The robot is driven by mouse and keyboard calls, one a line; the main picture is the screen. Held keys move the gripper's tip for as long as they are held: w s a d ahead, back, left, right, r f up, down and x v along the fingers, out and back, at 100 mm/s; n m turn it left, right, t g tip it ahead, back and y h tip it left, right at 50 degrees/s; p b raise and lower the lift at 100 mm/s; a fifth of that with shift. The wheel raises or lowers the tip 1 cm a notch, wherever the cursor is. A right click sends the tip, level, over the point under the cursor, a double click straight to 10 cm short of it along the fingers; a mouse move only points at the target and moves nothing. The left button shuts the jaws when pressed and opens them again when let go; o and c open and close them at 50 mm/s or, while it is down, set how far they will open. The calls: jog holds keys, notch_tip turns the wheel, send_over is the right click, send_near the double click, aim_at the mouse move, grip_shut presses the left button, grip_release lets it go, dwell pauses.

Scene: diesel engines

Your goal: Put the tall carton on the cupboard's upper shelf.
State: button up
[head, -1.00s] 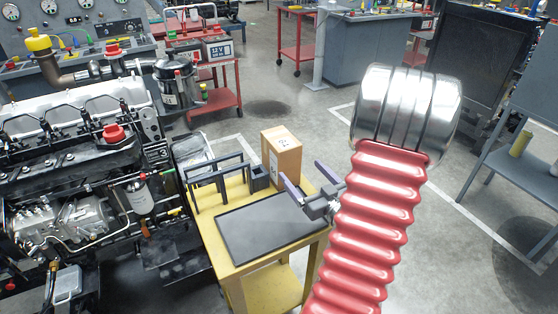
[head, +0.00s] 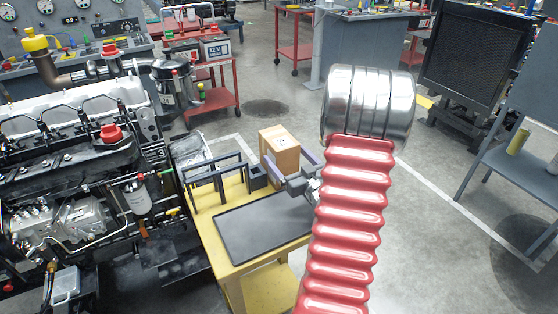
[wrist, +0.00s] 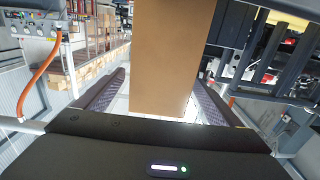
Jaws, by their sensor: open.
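The tall carton (head: 279,146) is a brown box with a small printed label. It stands at the back right of the yellow cart, and its lower part is hidden behind my gripper. My gripper (head: 289,161) is open, with one purple-grey finger at each side of the carton. In the wrist view the carton (wrist: 172,50) stands between the two open fingers (wrist: 160,85), with a gap on the left and a narrower one on the right. I cannot make out a cupboard in these frames.
The yellow cart (head: 225,262) carries a dark mat (head: 262,225) and a dark rack (head: 215,180) left of the carton. A diesel engine (head: 80,170) stands at the left. A grey shelf stand (head: 510,165) is at the right. Open floor lies behind the cart.

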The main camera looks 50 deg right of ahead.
jog(key=x, duration=0.5)
jog(key=shift+w+r, duration=0.1)
jog(key=shift+r, duration=0.05)
jog(key=shift+c, duration=0.2)
dwell(0.5)
jog(key=c, duration=2.1)
jog(key=shift+r, duration=0.15)
